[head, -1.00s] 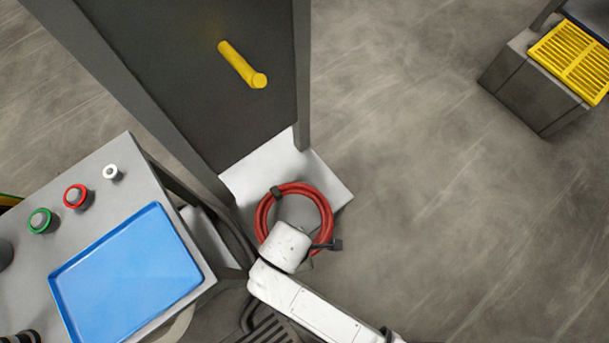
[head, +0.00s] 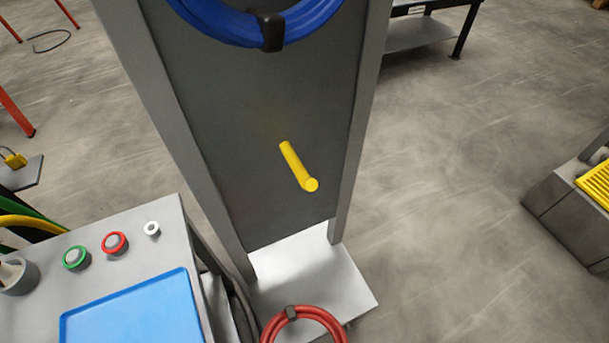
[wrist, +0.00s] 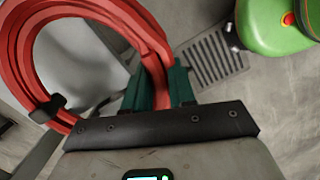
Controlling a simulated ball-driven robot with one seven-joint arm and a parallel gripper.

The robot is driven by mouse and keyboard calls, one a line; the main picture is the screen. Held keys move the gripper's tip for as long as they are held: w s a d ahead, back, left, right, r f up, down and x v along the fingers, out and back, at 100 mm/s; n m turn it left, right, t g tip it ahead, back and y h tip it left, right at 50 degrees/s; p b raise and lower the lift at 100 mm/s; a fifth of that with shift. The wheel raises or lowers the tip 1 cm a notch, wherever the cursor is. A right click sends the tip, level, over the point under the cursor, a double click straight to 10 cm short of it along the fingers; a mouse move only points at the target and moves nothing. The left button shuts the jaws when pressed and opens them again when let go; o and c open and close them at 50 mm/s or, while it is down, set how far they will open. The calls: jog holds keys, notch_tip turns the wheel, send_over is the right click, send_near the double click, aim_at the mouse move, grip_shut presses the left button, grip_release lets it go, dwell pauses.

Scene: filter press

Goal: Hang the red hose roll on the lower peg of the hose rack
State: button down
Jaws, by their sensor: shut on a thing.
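The red hose roll (head: 303,316) is at the bottom edge of the head view, in front of the rack's pale base plate, with a dark clip on its top. In the wrist view the red hose roll (wrist: 22,55) fills the upper left. My gripper (wrist: 160,90) has dark green fingers shut on one side of its ring. The yellow lower peg (head: 298,166) sticks out of the dark rack panel (head: 235,130) and is bare. My gripper is outside the head view. A blue hose roll (head: 262,28) hangs higher on the rack.
A grey console with buttons (head: 114,243) and a blue tray (head: 135,315) stands left of the rack. A grey block with a yellow grating (head: 597,185) is at the far right. The wrist view shows a green rounded object (wrist: 270,25) and a floor grate (wrist: 212,60).

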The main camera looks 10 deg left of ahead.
jog(key=shift+w+r, duration=0.1)
dwell(0.3)
jog(key=w+a+r+m+g+y+p, duration=0.1)
jog(key=w+r+m+g+y+p, duration=0.1)
jog(key=w+r+m+y+p, duration=0.5)
jog(key=w+a+r+m+g+p, duration=0.15)
jog(key=w+r+m, duration=0.35)
jog(key=r+m, duration=0.6)
jog(key=w+d+r+m+t+y+p, duration=0.1)
jog(key=w+d+r+m+t+p, duration=0.1)
jog(key=w+r+m+t, duration=0.45)
jog(key=w+d+r+m+t+y+p, duration=0.1)
jog(key=d+r+m+t+p, duration=0.2)
jog(key=r, duration=0.6)
jog(key=w+d+r+m+t+y+p, duration=0.1)
jog(key=w+r+m+t+p, duration=0.2)
jog(key=r+m, duration=0.45)
jog(key=w+a+t+b, duration=0.1)
jog(key=w+a+b, duration=0.3)
jog(key=w, duration=0.4)
jog(key=shift+w+a+f+n, duration=0.25)
jog(key=shift+a+f+n, duration=0.1)
jog(key=shift+a, duration=0.55)
jog(key=shift+a+f, duration=0.1)
jog(key=shift+f, duration=0.05)
